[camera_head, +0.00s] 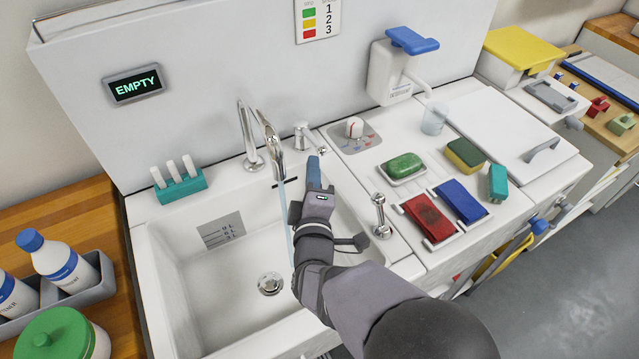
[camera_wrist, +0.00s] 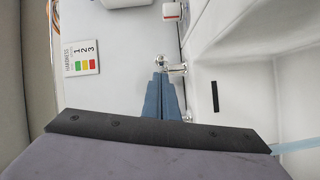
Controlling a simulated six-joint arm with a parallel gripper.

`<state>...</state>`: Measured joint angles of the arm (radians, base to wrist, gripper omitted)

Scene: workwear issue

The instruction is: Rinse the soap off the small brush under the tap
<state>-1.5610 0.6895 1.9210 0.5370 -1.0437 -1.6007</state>
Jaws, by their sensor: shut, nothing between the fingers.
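My gripper (camera_head: 314,172) is over the right side of the sink, its blue fingers shut and empty. In the wrist view the closed fingers (camera_wrist: 165,98) point at a small metal tap handle (camera_wrist: 172,67); I cannot tell if they touch it. The metal tap (camera_head: 268,132) stands at the sink's back edge. A thin pale-blue water stream (camera_head: 284,205) falls from it, left of my gripper. I cannot tell surely which thing is the small brush; a small teal block (camera_head: 498,183) stands on the right counter. No soap suds are discernible.
The white sink (camera_head: 215,285) looks empty, with a round drain. Right of it are green soap (camera_head: 403,165), a sponge (camera_head: 465,153), red (camera_head: 430,217) and blue (camera_head: 461,201) blocks on a rack. A wall display (camera_head: 133,84) reads EMPTY. Bottles stand left.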

